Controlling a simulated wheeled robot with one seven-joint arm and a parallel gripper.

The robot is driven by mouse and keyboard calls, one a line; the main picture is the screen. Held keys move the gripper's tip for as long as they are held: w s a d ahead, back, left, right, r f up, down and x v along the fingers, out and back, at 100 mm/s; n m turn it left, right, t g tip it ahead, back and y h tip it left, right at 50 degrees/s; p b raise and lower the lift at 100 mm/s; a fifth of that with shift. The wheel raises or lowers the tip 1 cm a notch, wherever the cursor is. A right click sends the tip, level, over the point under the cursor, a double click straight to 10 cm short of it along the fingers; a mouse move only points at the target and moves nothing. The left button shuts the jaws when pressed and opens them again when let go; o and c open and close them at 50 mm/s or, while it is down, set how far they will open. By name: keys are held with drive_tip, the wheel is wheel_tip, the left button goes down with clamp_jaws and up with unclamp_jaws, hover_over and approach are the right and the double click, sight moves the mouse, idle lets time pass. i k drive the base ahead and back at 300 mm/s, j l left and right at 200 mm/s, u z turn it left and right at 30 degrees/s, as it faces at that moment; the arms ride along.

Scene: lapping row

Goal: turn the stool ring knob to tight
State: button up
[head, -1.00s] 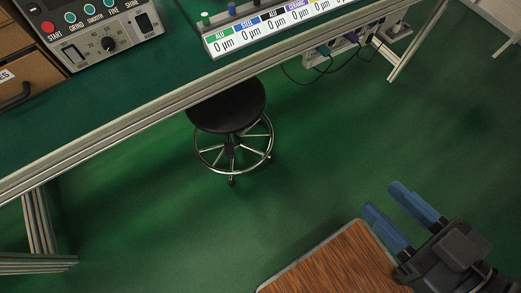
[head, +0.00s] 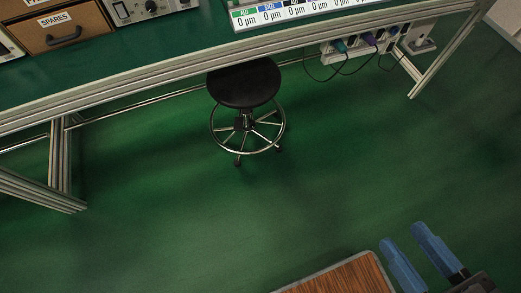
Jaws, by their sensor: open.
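A stool with a round black seat (head: 244,82) stands partly under the front edge of the bench. Its chrome foot ring (head: 248,147) with spokes circles the central column, low above the casters. The ring knob cannot be made out at this size; a dark hub (head: 244,123) shows around the column. My gripper (head: 412,242) is at the bottom right, its two blue fingers apart with nothing between them. It is well away from the stool, to the right and nearer to me.
The green-topped bench (head: 180,50) spans the back, with a metal front rail and a leg (head: 60,165) at left. A power strip with cables (head: 365,42) hangs under it at right. A brown wooden surface (head: 340,277) lies beside my gripper. Green floor around the stool is clear.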

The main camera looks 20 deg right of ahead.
sight(251, 124)
drive_tip(key=i+j+z, duration=0.15)
drive_tip(key=i+j, duration=0.15)
drive_tip(key=i+j+z, duration=0.15)
drive_tip(key=i+j, duration=0.15)
drive_tip(key=i+j+z, duration=0.15)
drive_tip(key=j, duration=0.35)
drive_tip(key=i+j+z, duration=0.15)
drive_tip(key=i+j, duration=0.2)
